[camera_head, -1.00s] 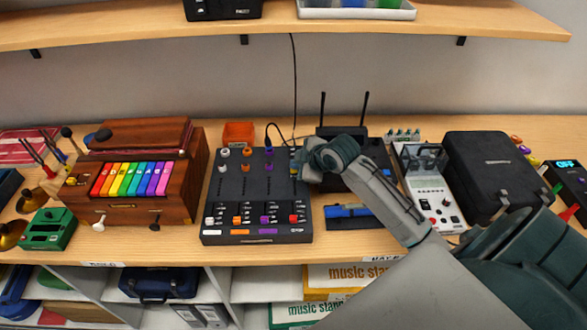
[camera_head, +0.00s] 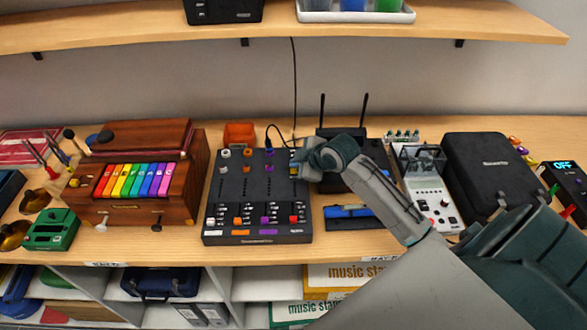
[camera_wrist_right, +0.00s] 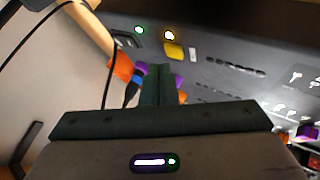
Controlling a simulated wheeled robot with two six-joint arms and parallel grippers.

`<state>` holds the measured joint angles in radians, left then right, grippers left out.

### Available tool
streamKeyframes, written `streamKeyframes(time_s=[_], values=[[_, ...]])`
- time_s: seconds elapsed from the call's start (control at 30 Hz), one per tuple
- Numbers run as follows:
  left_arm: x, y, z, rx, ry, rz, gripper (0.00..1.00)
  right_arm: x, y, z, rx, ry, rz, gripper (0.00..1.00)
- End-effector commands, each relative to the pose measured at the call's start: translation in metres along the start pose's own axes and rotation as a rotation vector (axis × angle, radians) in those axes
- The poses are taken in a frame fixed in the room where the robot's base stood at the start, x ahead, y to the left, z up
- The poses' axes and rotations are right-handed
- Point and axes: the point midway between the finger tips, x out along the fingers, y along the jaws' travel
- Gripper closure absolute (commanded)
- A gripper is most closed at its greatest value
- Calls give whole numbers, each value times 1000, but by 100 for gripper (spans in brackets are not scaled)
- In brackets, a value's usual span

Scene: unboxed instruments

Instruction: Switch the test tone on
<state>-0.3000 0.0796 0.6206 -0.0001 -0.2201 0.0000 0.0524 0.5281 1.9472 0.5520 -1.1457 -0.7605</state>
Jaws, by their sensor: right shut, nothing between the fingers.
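The black mixer (camera_head: 230,190) stands on the bench left of my right arm, with coloured knobs along its top and faders along its front. My right gripper (camera_head: 300,168) is at the mixer's upper right corner, shut and empty. In the right wrist view its closed fingers (camera_wrist_right: 160,72) point at the panel, close to a yellow switch or cap (camera_wrist_right: 174,51). An amber light (camera_wrist_right: 168,35) glows beside that cap and a green light (camera_wrist_right: 139,29) glows to its left. Whether the fingertips touch the panel I cannot tell. My left gripper is not in view.
A wooden box with rainbow keys (camera_head: 135,180) stands left of the mixer. A black router-like box (camera_head: 340,160) with two antennas is behind my right arm. A white-and-grey device (camera_head: 430,190) and a black case (camera_head: 485,170) are to the right. A display (camera_head: 564,165) reads OFF.

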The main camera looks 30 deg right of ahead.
Motion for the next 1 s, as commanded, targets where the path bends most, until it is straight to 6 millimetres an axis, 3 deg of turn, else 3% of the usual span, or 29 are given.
streamKeyframes(time_s=[0.17, 0.7, 1.0], values=[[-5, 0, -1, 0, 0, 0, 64, -4, 3, -3, 0, 0, 0, 100], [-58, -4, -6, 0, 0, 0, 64, -41, 30, -30, 0, 0, 0, 100], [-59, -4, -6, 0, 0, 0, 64, -42, 30, -30, 0, 0, 0, 100]])
